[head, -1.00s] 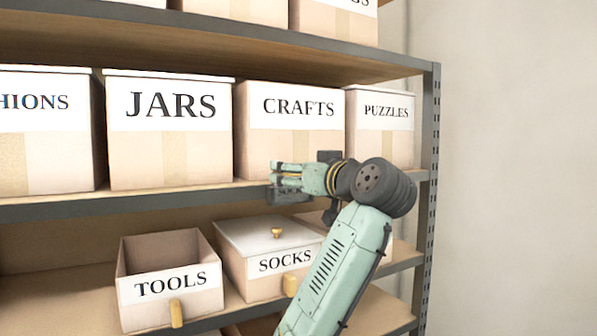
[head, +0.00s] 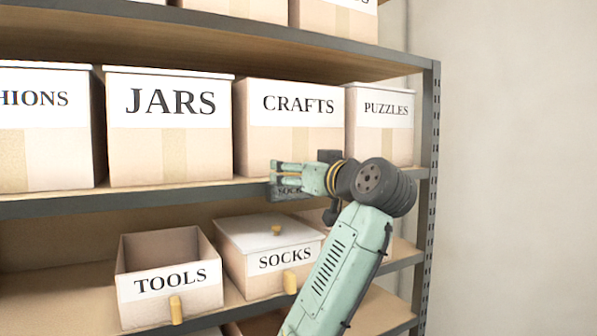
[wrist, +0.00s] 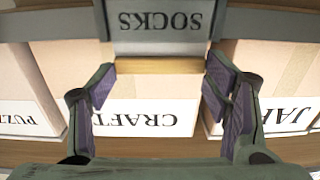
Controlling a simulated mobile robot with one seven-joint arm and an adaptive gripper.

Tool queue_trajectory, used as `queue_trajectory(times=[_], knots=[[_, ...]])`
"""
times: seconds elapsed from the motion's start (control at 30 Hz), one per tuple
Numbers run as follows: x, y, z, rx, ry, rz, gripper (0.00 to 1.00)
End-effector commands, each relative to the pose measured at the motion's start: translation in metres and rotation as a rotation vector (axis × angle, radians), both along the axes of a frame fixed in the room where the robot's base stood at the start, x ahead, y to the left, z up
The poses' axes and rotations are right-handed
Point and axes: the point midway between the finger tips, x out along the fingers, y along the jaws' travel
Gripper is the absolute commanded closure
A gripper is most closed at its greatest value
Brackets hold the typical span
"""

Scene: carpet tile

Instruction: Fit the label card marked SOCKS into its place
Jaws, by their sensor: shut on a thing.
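The grey SOCKS label card (wrist: 160,20) shows upside down at the top of the wrist view, in front of the grey shelf edge. A tan bar (wrist: 160,66) lies along its near side, between the fingers. My gripper (wrist: 160,82) is shut on the card, with one finger at each side. In the head view my gripper (head: 274,178) is at the middle shelf's edge below the CRAFTS box, and the card (head: 290,191) shows partly beneath it. Dark strips flank the card in the wrist view, perhaps a holder. I cannot tell whether the card is seated.
Boxes marked JARS (head: 170,150), CRAFTS (head: 262,150) and PUZZLES (head: 385,145) stand on the middle shelf. Below are an open TOOLS box (head: 145,312) and a lidded SOCKS box (head: 262,287). A perforated upright (head: 431,150) bounds the right side.

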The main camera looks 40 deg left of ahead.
Motion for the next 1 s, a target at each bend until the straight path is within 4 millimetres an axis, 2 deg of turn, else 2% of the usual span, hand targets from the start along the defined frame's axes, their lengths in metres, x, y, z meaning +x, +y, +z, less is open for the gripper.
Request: queue_trajectory(times=[0.03, 0.37, 0.73, 0.87, 1.0], knots=[[0.0, 0.0, 0.0, 0.0, 0.0, 0.0, 0.29], [0.0, 0.0, 0.0, 0.0, 0.0, 0.0, 0.07], [-0.001, -0.002, 0.0, 0.001, 0.0, -0.001, 0.07], [-0.005, -0.016, 0.0, 0.001, -0.003, -0.002, 0.07], [-0.015, -0.042, 0.0, 0.002, -0.003, -0.004, 0.07]])
